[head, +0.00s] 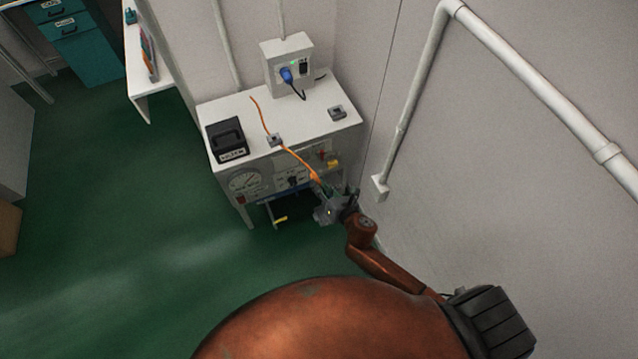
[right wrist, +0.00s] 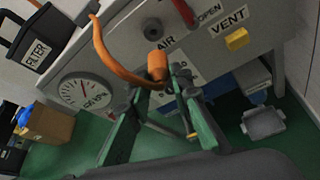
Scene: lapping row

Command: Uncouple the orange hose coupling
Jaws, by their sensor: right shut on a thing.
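The orange hose coupling (right wrist: 157,66) is a short cylinder on the end of the orange hose (right wrist: 117,68). In the right wrist view it sits between the green fingertips of my right gripper (right wrist: 158,84), which is shut on it. The round dark AIR port (right wrist: 152,29) shows on the panel above the coupling, with a strip of panel visible between them. The coupling appears apart from the port. In the head view my right gripper (head: 325,194) is at the front of the white cabinet (head: 235,172), where the hose (head: 297,158) comes down. My left gripper is out of view.
A gauge (right wrist: 83,92), a red handle (right wrist: 184,10) and a yellow VENT piece (right wrist: 237,38) are on the panel near my fingers. A black FILTER box (head: 226,138) stands on the cabinet top. A wall and white pipe (head: 408,100) are close on the right.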

